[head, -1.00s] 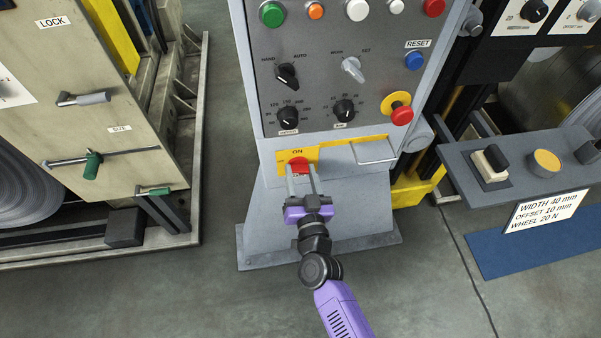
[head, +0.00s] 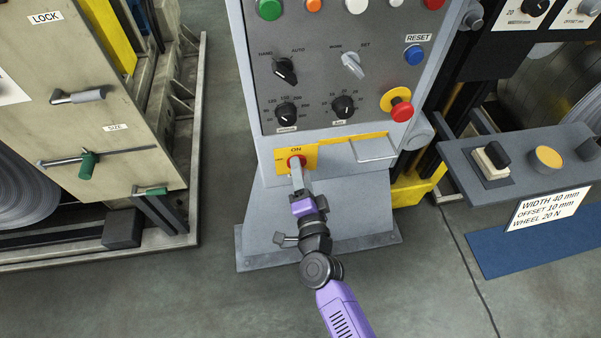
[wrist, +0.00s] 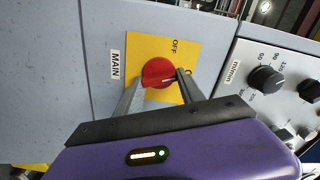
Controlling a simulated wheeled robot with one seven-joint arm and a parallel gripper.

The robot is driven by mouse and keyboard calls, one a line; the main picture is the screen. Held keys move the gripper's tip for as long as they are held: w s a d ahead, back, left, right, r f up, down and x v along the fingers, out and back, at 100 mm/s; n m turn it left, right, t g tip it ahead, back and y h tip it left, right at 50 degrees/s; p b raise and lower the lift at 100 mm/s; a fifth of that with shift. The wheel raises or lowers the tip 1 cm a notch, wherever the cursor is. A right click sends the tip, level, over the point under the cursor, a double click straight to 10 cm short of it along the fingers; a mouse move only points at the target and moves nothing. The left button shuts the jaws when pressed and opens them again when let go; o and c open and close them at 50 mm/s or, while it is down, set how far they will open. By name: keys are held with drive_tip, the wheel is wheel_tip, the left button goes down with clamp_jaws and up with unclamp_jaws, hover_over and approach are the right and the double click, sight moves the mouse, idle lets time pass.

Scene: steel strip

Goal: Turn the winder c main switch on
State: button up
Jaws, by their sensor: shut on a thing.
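The main switch is a red rotary knob (head: 294,161) on a yellow plate (head: 311,156) low on the grey control cabinet, with ON printed at the plate's top. In the wrist view the red knob (wrist: 158,71) sits between my gripper's fingers (wrist: 160,80), beside the OFF lettering and a MAIN label (wrist: 115,65). A pale mark on the knob points right, toward a label partly hidden by a finger. My gripper (head: 297,168) is shut on the knob, turned sideways so its fingers overlap in the head view and hide part of it.
Above the switch are selector knobs, a blue reset button (head: 414,55) and a red emergency button (head: 402,110) on a yellow disc. A metal handle (head: 375,149) juts out right of the plate. A console (head: 520,160) stands at right.

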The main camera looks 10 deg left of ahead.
drive_tip(key=shift+f+m+b, duration=0.2)
drive_tip(key=shift+m+b, duration=0.25)
drive_tip(key=shift+m, duration=1.75)
drive_tip(key=o, duration=1.4)
drive_tip(key=shift+c, duration=0.2)
drive_tip(key=shift+s, duration=0.1)
drive_tip(key=v, duration=0.7)
drive_tip(key=shift+s, duration=0.35)
drive_tip(key=shift+d+r, duration=0.1)
drive_tip(key=shift+d, duration=0.05)
